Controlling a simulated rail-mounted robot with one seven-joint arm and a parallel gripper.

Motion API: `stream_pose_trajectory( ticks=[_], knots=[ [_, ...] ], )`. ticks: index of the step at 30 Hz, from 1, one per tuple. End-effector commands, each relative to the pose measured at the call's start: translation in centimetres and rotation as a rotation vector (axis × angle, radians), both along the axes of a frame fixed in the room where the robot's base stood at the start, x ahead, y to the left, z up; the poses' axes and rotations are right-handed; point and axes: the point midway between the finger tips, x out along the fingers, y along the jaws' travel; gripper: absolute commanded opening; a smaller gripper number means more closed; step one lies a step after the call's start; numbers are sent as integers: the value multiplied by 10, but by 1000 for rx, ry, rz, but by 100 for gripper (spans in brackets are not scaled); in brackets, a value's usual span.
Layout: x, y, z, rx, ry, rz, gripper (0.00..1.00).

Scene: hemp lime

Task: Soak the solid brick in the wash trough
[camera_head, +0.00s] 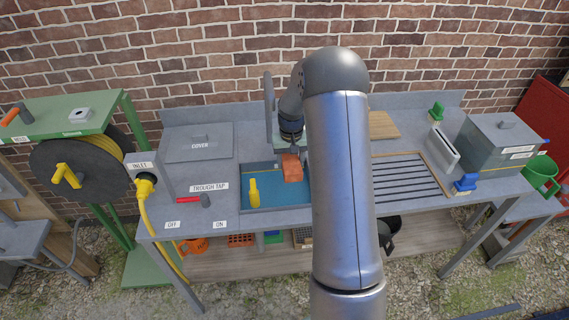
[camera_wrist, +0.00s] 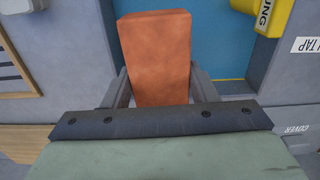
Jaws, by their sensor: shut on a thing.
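The solid brick (camera_wrist: 155,60) is a plain orange-red block. My gripper (camera_wrist: 155,88) is shut on it, with one grey finger on each side in the wrist view. In the head view the brick (camera_head: 291,168) hangs under my gripper (camera_head: 290,148) over the wash trough (camera_head: 240,189). The trough is a sunken basin with a blue inside, which also shows behind the brick in the wrist view (camera_wrist: 212,55). I cannot tell how high the brick is above the trough's bottom. My arm hides the trough's right part in the head view.
A yellow object (camera_head: 254,192) stands at the trough's left part. A red-handled trough tap (camera_head: 195,200) and a grey cover (camera_head: 199,142) are left of it. A slatted rack (camera_head: 405,177), a wooden board (camera_head: 383,125) and a grey box (camera_head: 495,145) are to the right.

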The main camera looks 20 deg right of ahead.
Motion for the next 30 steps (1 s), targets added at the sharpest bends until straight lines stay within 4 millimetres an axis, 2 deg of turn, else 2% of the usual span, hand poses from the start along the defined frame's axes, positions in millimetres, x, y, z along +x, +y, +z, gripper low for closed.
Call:
stream_pose_trajectory(
  ticks=[14,30],
  knots=[
    [0,0,-3,-1,-1,1,22],
    [0,0,-50,0,0,1,22]
  ],
)
